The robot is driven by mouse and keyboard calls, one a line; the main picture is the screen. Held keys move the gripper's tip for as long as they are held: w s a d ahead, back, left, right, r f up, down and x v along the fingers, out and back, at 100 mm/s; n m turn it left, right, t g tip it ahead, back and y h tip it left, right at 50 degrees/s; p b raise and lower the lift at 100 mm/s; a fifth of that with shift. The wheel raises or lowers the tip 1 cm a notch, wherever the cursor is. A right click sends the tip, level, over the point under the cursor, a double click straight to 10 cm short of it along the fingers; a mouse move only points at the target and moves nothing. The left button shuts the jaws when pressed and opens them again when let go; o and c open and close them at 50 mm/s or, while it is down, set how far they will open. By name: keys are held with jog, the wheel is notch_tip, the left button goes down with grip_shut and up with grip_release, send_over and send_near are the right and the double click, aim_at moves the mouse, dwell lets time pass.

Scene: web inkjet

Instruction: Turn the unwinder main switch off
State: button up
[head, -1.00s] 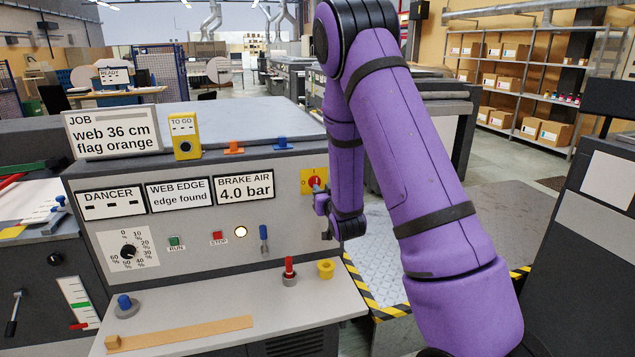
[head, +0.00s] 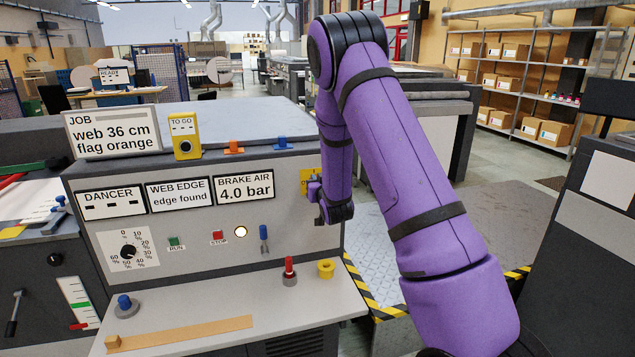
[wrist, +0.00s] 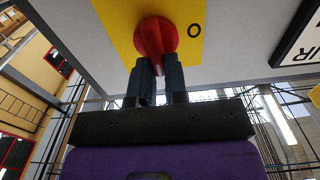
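The main switch is a red rotary knob (wrist: 155,38) on a yellow plate (wrist: 112,22) with an "O" mark to its right in the wrist view. In the head view the yellow plate (head: 305,176) is at the right end of the grey panel, and my gripper and arm hide the knob. My gripper (wrist: 159,72) is at the knob, its two dark fingers a little apart with the knob's red ridge showing between their tips. Whether the fingers press on the ridge is not clear.
The panel carries a dial (head: 128,250), a green run button (head: 174,242), a red stop button (head: 218,237) and a blue lever (head: 263,238).

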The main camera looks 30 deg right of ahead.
grip_shut()
jog(key=n, duration=0.3)
jog(key=a+n, duration=0.1)
jog(key=n, duration=0.5)
jog(key=shift+w+a+f, duration=0.2)
jog(key=shift+a+f, duration=0.05)
jog(key=shift+w+a+f+n, duration=0.1)
jog(key=shift+f+n, duration=0.15)
jog(key=shift+n, duration=1.25)
jog(key=shift+s+a+f+n, duration=0.1)
jog(key=shift+f+n, duration=0.1)
jog(key=shift+n, duration=1.3)
jog(key=shift+w+a+f+n, duration=0.1)
jog(key=shift+f+n, duration=0.15)
jog(key=shift+n, duration=1.25)
